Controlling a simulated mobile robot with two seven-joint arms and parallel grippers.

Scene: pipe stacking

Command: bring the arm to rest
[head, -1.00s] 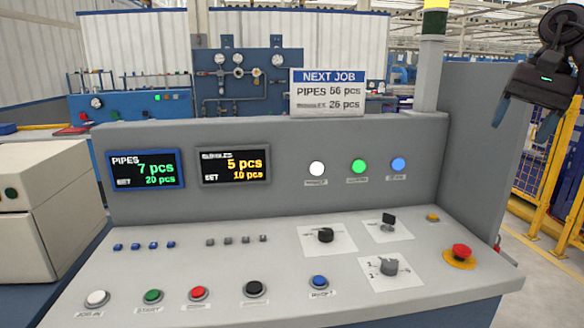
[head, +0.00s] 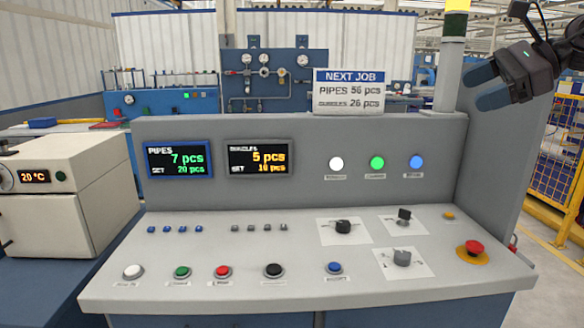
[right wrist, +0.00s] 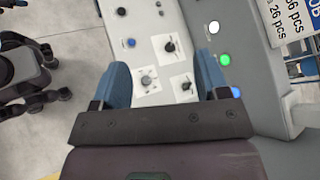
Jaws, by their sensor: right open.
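My right gripper (head: 482,88) is at the upper right of the head view, raised in front of the console's right end and the signal column. Its blue fingers are apart with nothing between them. In the right wrist view the two fingers (right wrist: 162,85) frame the console's knobs from a distance, touching nothing. The grey control console (head: 300,292) fills the middle of the head view, with buttons, knobs and two displays reading PIPES 7 pcs and 5 pcs. My left gripper is not in view.
A red emergency button (head: 474,248) sits at the console's right. A beige box with a 20 °C display (head: 60,215) stands at the left. A NEXT JOB sign (head: 348,92) tops the console. A yellow fence (head: 560,165) is behind at right. Floor shows at far right.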

